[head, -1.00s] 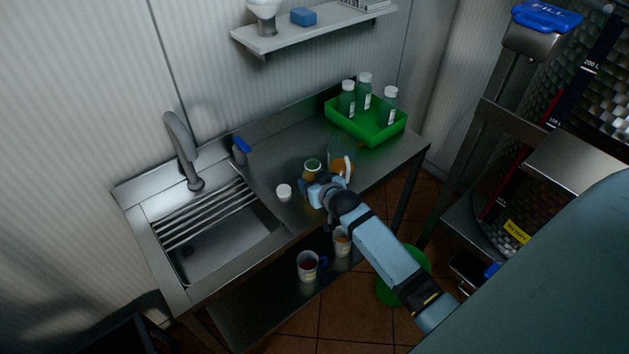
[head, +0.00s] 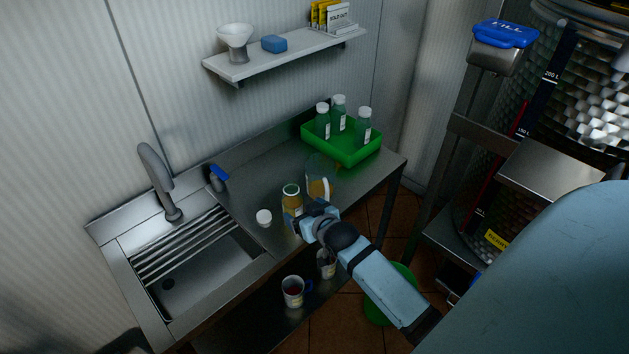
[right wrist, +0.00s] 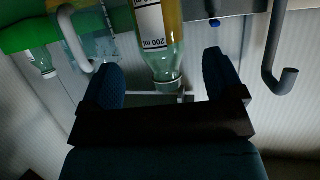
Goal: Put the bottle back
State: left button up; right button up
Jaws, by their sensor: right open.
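A clear bottle (head: 291,202) with yellow-amber liquid stands upright on the steel counter, its mouth apparently uncapped. A white cap (head: 264,217) lies on the counter to its left. My right gripper (head: 308,219) is open at the near side of the bottle. In the right wrist view the bottle (right wrist: 158,30) appears upside down, between and beyond the spread fingers, with its 200 ml mark showing. A green tray (head: 358,158) at the back right of the counter holds three green-tinted, white-capped bottles (head: 339,112). My left gripper is out of view.
A jug (head: 321,176) with amber liquid stands just right of the bottle. A sink (head: 196,277) with a tap (head: 160,180) is at the left. A wall shelf (head: 285,55) hangs above. Bare counter lies behind the bottle.

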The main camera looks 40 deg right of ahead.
jog(key=d+v, duration=0.1)
jog(key=v, duration=0.4)
jog(key=s+a+f+n+g+y, duration=0.1)
jog(key=s+a+f+n+y, duration=0.1)
jog(key=s+a+f, duration=0.3)
jog(key=s+a+f+n+g+y, duration=0.1)
jog(key=s+a+f+n+y, duration=0.1)
jog(key=s+a+f, duration=0.4)
jog(key=s+a+y, duration=0.1)
jog(key=s+a, duration=0.4)
jog(key=a, duration=0.1)
jog(key=shift+s+f, duration=0.25)
jog(key=shift+a, duration=0.15)
jog(key=shift+r+p, duration=0.6)
jog(key=shift+r, duration=0.1)
